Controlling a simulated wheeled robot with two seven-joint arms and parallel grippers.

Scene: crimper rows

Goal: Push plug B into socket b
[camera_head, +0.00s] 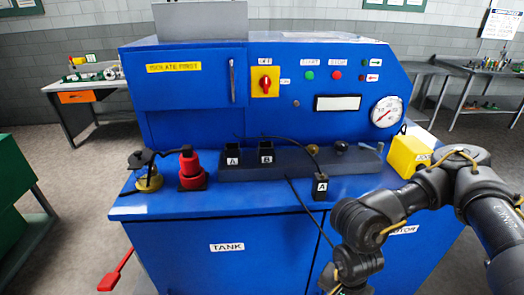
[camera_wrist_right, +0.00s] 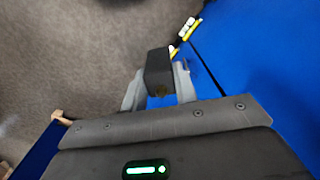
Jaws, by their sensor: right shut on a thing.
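My right arm comes in from the right in the head view and bends down in front of the blue cabinet; its gripper is cut off by the bottom edge. In the right wrist view the right gripper (camera_wrist_right: 160,88) is shut on a black block-shaped plug (camera_wrist_right: 158,68); no letter shows on it. A thin black cable (camera_head: 308,208) runs down from the bench towards this wrist. Black sockets marked A (camera_head: 232,157) and B (camera_head: 266,154) stand side by side on a dark grey strip. A black plug marked A (camera_head: 321,187) sits at the bench's front edge. My left gripper is not in view.
A red connector (camera_head: 190,168) and a brass-coloured fitting (camera_head: 149,181) stand left of the strip (camera_head: 285,163). A yellow block (camera_head: 408,155) stands at the right, near my arm. The upright panel with a gauge (camera_head: 386,112) rises behind. The front bench top is mostly clear.

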